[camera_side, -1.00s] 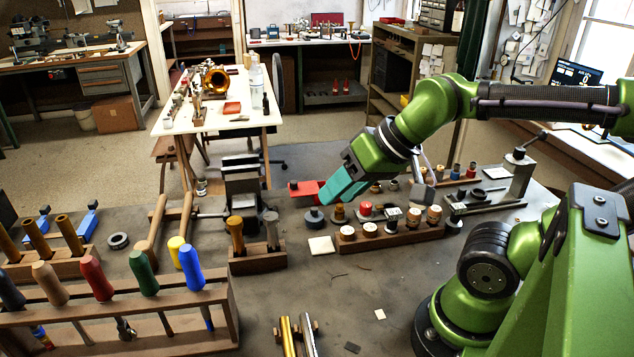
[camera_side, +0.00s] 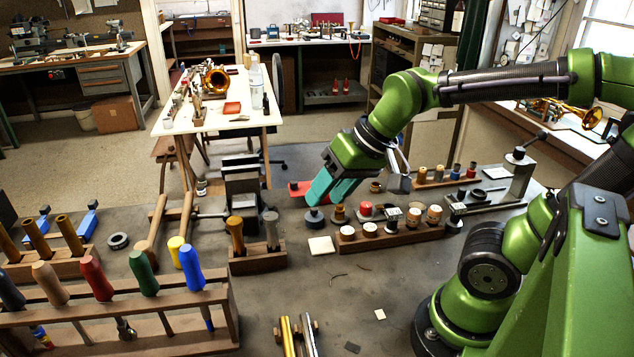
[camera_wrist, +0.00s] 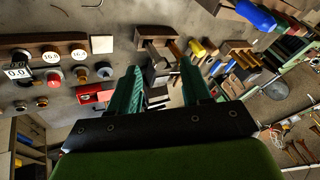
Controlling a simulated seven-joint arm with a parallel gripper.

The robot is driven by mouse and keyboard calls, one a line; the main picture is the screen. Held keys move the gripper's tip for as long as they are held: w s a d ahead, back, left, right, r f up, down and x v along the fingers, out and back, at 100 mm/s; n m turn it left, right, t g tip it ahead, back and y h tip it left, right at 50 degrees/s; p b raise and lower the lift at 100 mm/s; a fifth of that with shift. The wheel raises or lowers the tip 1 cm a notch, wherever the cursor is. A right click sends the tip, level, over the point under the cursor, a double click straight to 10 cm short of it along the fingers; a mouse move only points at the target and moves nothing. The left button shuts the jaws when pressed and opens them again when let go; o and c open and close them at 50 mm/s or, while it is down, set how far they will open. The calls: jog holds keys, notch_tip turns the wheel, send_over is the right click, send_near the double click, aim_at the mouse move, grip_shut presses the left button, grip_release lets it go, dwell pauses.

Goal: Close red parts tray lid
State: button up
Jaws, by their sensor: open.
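The red parts tray (camera_side: 299,187) lies on the dark bench, at the far side near the middle. In the side view my gripper partly covers it. It also shows in the wrist view (camera_wrist: 88,94), left of my fingers. I cannot tell how its lid stands. My gripper (camera_side: 322,198) has teal fingers pointing down toward the bench, just right of the tray in the side view. In the wrist view the fingers (camera_wrist: 162,85) are spread apart with nothing held between them. I cannot tell whether a finger touches the tray.
A dark round piece (camera_side: 314,217) stands just below my fingertips in the side view. A wooden block with round pieces (camera_side: 385,239) is to the right. A small vise (camera_side: 243,190) stands left of the tray. A white square (camera_side: 321,246) lies in front. Bench space nearer the camera is mostly clear.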

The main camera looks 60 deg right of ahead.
jog(key=w+d+f+m+g+h, duration=0.1)
jog(key=w+d+f+m+g, duration=0.1)
jog(key=w+d, duration=0.5)
jog(key=m+g+h, duration=0.1)
jog(key=m+h, duration=0.4)
jog(key=m, duration=0.1)
send_near(294, 181)
jog(key=shift+g, duration=0.3)
jog(key=x, duration=0.8)
jog(key=shift+w+f, duration=0.15)
jog(key=shift+w, duration=0.15)
grip_shut()
